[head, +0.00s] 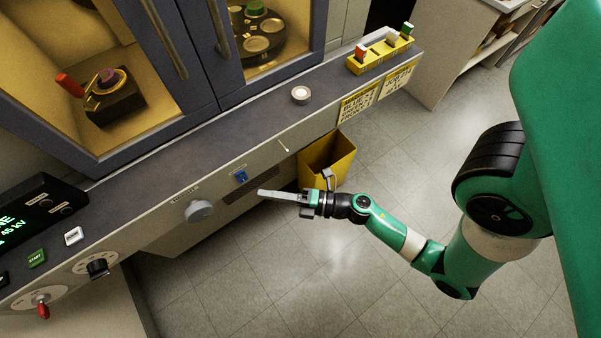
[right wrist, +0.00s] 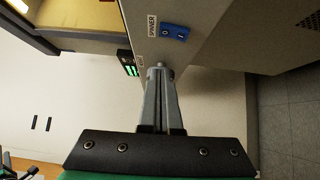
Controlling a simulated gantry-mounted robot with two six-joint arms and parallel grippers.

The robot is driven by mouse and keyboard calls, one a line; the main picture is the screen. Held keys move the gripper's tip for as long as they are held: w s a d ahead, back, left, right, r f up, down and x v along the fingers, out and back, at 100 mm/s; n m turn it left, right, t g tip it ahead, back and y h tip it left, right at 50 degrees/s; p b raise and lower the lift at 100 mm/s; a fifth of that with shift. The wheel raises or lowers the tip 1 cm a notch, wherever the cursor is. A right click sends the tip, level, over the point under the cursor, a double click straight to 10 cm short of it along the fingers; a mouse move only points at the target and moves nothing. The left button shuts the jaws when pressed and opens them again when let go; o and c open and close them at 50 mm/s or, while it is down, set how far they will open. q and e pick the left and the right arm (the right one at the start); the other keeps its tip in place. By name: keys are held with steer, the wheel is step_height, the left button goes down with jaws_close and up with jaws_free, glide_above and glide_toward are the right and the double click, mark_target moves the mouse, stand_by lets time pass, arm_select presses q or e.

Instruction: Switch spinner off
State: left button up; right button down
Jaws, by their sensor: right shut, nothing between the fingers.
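The spinner switch is a small blue rocker (head: 241,176) on the light front panel of the bench. In the right wrist view the blue rocker (right wrist: 175,31) sits beside a label reading SPINNER and carries white marks. I cannot tell which side is pressed in. My right gripper (head: 263,193) is shut and empty, its fingers pointing left, just below and to the right of the rocker in the head view. In the right wrist view its closed fingertips (right wrist: 158,72) lie below the rocker, seemingly apart from it. My left gripper is not in view.
A grey round knob (head: 198,211) is on the panel left of the rocker. A yellow bin (head: 327,160) stands behind my right gripper. A white round button (head: 301,94) and a yellow rack (head: 378,54) are on the ledge. The floor in front is clear.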

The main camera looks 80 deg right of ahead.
steer(key=s+p, duration=0.2)
steer(key=s, duration=0.5)
steer(key=shift+d+r, duration=0.25)
steer(key=shift+r, duration=0.15)
